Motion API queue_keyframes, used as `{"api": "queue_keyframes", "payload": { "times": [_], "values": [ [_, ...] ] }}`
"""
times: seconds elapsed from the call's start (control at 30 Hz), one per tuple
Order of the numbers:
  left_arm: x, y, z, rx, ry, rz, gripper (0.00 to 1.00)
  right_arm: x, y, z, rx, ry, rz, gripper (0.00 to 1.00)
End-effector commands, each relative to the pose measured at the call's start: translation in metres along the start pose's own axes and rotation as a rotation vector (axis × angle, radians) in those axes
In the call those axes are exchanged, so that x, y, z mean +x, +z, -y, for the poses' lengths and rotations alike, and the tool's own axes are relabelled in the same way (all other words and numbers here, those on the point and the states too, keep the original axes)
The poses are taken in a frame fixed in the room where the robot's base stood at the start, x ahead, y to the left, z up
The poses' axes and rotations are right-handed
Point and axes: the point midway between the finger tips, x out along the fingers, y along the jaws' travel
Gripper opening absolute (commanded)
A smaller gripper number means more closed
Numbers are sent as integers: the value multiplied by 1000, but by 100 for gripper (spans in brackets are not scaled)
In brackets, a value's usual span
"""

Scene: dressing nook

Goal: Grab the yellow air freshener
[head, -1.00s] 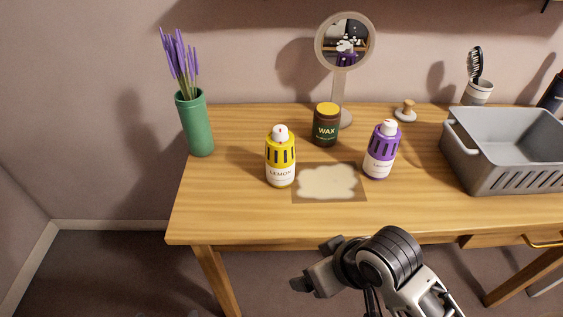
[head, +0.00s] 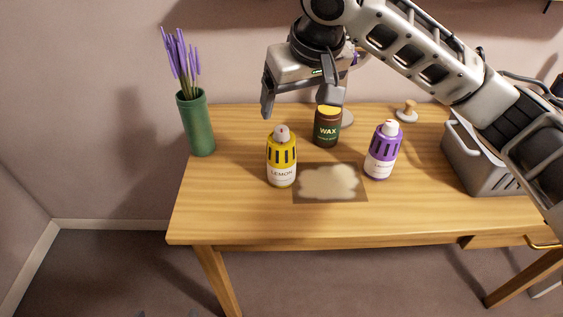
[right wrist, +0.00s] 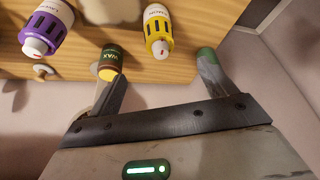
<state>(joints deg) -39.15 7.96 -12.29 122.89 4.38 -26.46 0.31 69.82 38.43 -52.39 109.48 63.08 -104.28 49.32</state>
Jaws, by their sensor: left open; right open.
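The yellow air freshener (head: 282,160), a lemon-labelled bottle with a white top, stands upright on the wooden table (head: 240,215). It also shows upside down in the right wrist view (right wrist: 157,28), between the finger lines and beyond the tips. My right gripper (head: 298,106) is open and empty, above and behind the bottle, fingers pointing down. Its right finger overlaps the wax jar (head: 326,132) in the head view; contact cannot be told. A similar purple bottle (head: 382,152) stands to the right. Only small dark tips of my left gripper (head: 168,314) show at the bottom edge.
A green vase (head: 197,125) with purple stems stands at the left. A stained patch (head: 330,183) lies between the bottles. A grey basket (head: 470,165) is at the right, partly behind my right arm. A mirror is mostly hidden behind the gripper. The table's front left is clear.

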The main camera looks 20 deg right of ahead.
Motion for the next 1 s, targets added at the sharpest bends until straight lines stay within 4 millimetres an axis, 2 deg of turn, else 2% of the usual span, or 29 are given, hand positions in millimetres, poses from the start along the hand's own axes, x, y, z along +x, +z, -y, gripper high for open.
{"api": "queue_keyframes", "payload": {
  "times": [0.07,0.17,0.5,0.77,1.0],
  "values": [
    [1,0,0,0,0,-1,84,1,-2,-3,11,7,2,83],
    [2,2,0,-2,1,-1,84,15,-2,-4,15,8,5,83],
    [3,1,0,-9,6,-13,84,85,-2,-3,12,7,2,83],
    [3,0,-1,-13,7,-17,84,106,-2,-3,10,6,0,83],
    [3,4,-1,-17,8,-10,84,140,-2,-1,10,6,1,83]
  ]
}}
